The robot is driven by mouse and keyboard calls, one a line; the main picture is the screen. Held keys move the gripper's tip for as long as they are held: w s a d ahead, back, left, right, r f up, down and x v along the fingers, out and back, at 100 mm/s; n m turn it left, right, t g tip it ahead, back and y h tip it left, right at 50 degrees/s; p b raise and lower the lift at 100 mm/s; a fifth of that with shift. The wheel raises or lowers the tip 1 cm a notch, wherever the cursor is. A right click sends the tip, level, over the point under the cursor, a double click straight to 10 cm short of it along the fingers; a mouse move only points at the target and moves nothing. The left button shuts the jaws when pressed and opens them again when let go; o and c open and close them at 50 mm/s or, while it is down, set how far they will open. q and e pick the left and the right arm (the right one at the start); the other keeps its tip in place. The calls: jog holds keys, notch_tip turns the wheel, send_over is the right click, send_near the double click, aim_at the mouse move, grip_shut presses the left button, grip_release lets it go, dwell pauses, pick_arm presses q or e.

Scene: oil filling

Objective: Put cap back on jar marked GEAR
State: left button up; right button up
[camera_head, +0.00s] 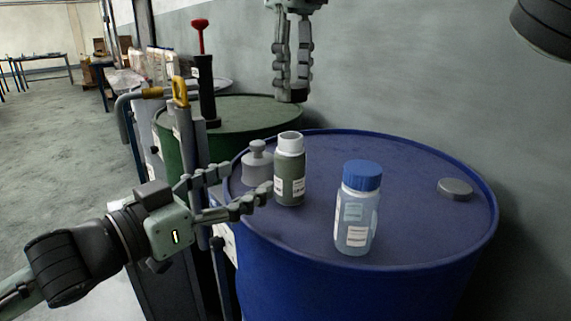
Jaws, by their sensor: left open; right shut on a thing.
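A green-grey jar (290,182) with a white open neck and a white label stands upright on the blue drum (410,235); the label text is too small to read. My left gripper (250,180) is open at the jar's left side; its nearer fingertip overlaps the jar's edge, and I cannot tell whether they touch. My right gripper (291,88) points down above and behind the jar. It is shut on a dark round cap (292,97), mostly hidden by the fingers and clear of the jar's neck.
A clear bottle with a blue cap (358,212) stands right of the jar. A grey knobbed object (257,163) stands behind-left of it. A flat grey disc (455,189) lies on the drum's right. A green drum (240,118) with a red-handled pump (205,85) stands behind.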

aim_at(291, 155)
jog(key=shift+w+a, duration=0.1)
jog(key=shift+w, duration=0.35)
jog(key=shift+s, duration=0.3)
pick_arm(q)
jog(key=x, duration=1.2)
jog(key=shift+w+r, duration=0.1)
jog(key=shift+w, duration=0.1)
pick_arm(e)
jog(key=shift+w, duration=0.1)
pick_arm(q)
grip_shut()
pick_arm(e)
jog(key=shift+f, duration=2.45)
jog(key=shift+f, duration=0.9)
